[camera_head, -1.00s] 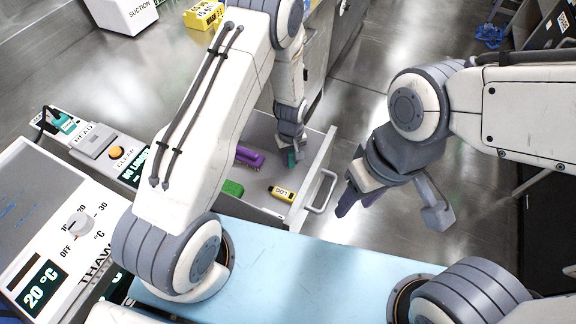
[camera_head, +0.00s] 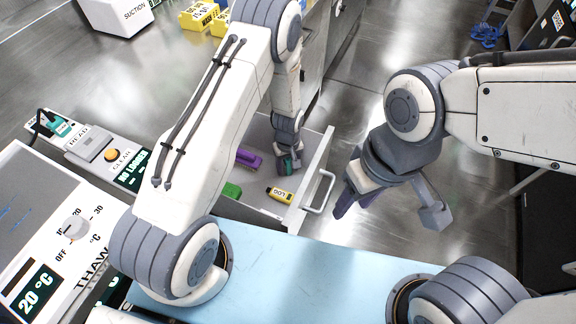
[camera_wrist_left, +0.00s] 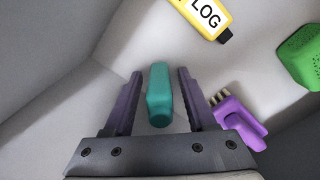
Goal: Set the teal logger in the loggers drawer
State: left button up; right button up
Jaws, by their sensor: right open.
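The teal logger (camera_wrist_left: 159,95) stands out in the left wrist view between the two fingers of my left gripper (camera_wrist_left: 160,92), with a narrow gap on each side. My left gripper (camera_head: 289,162) is open and reaches down inside the open grey drawer (camera_head: 312,178). In the head view the gripper mostly hides the teal logger. A yellow logger marked LOG (camera_head: 280,194) lies in the drawer near its front; it also shows in the wrist view (camera_wrist_left: 203,15). My right gripper (camera_head: 392,208) is open and empty, outside the drawer to the right.
The drawer handle (camera_head: 321,193) sticks out to the right. A light blue surface (camera_head: 290,265) lies in front. Consoles stand at left.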

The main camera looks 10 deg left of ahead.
pick_arm(q)
jog(key=shift+r, duration=0.3)
notch_tip(320, 180, up, 12)
jog(key=shift+f+p, duration=0.15)
jog(key=shift+p, duration=0.5)
